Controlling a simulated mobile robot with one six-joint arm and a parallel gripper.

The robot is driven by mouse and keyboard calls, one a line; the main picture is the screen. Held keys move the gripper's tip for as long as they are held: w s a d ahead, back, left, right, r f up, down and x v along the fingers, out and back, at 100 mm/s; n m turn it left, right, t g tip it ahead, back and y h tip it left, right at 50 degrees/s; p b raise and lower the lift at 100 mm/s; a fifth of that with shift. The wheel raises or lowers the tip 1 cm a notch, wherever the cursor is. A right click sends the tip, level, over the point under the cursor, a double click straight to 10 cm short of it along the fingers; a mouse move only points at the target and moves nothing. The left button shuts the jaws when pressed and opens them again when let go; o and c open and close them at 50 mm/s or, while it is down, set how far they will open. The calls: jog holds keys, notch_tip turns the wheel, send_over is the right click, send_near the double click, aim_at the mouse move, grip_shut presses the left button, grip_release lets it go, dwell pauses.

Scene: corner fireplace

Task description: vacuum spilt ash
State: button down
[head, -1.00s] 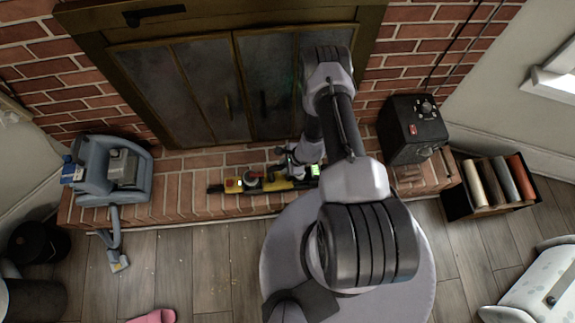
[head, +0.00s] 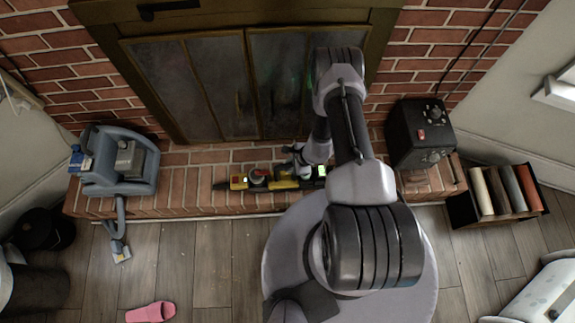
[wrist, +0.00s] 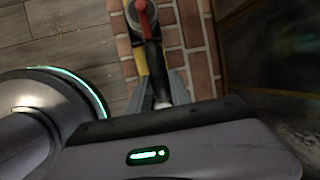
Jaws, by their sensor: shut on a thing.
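A blue-grey machine with a hose (head: 122,165), which looks like the vacuum, stands on the left end of the brick hearth. Its hose hangs over the hearth edge and ends in a pale nozzle (head: 121,252) on the floor. My gripper (head: 291,172) is low over the middle of the hearth, shut on a long yellow-and-black tool (head: 238,184) with a red part. The wrist view also shows the tool (wrist: 140,30) between the fingers of my gripper (wrist: 162,92), over the bricks.
A black box with knobs (head: 420,133) stands on the hearth's right end. A bin of rolls (head: 497,195) is right of it. A pink slipper (head: 151,312) lies on the floor, dark round containers (head: 40,288) at far left. The left-middle floor is open.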

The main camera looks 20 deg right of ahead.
jog(key=shift+s+d+b, duration=0.95)
jog(key=shift+s+d, duration=0.75)
jog(key=shift+d, duration=3.25)
notch_tip(320, 180, up, 7)
jog(key=p, duration=0.5)
jog(key=shift+f, duration=0.15)
jog(key=shift+a, duration=0.15)
